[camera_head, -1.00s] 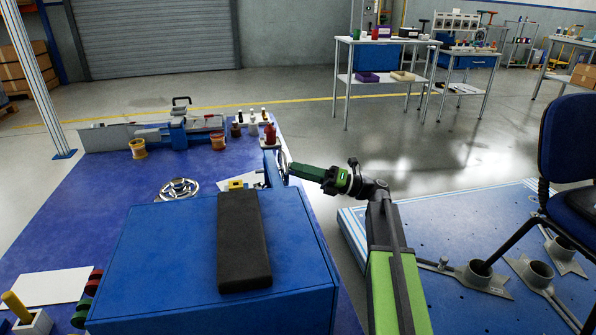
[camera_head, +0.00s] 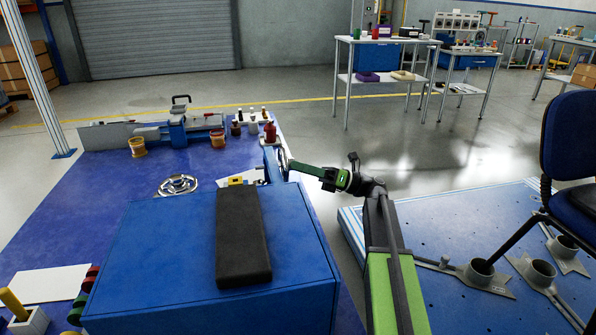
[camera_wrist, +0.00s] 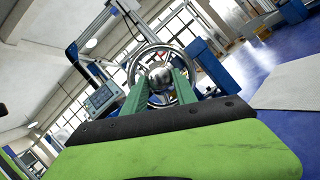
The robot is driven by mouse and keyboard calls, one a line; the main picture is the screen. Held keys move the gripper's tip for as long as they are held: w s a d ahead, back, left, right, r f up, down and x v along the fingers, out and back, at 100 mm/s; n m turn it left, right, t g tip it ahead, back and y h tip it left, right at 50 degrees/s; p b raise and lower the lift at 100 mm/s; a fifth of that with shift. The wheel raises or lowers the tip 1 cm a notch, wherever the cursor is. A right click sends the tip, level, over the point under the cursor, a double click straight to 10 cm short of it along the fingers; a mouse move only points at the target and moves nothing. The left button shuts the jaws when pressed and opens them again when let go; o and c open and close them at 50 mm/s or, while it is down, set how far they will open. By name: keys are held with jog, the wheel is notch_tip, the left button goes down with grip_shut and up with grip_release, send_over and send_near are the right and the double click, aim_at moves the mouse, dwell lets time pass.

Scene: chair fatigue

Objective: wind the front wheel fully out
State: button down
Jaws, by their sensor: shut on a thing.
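The front wheel is a metal handwheel (camera_wrist: 138,62) with a thin rim, in the middle of the wrist view. A round shiny knob (camera_wrist: 160,77) stands out toward me in front of it. My gripper (camera_wrist: 161,80) has its two green fingers on either side of the knob and is shut on it. In the head view, my gripper (camera_head: 291,165) reaches left past the blue cabinet's far right corner. The wheel (camera_head: 282,158) shows there nearly edge-on, a thin curved rim, mostly hidden by its mount and my fingers.
The blue cabinet (camera_head: 160,250) with a black pad (camera_head: 243,240) stands left of my arm. A second silver handwheel (camera_head: 178,185) lies beyond it. A red bottle (camera_head: 270,132) stands behind the gripper. A chair (camera_head: 570,150) and a perforated platform (camera_head: 440,215) are at right.

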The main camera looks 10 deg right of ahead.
jog(key=n+g, duration=0.2)
jog(key=n, duration=0.3)
jog(key=n+g, duration=0.3)
jog(key=n, duration=0.2)
jog(key=w+n+g, duration=0.1)
jog(key=n+g, duration=0.1)
jog(key=n, duration=0.3)
jog(key=shift+d+n+g+y, duration=0.1)
jog(key=shift+n+g+y, duration=0.2)
jog(key=shift+n, duration=0.3)
jog(key=c, duration=1)
grip_release()
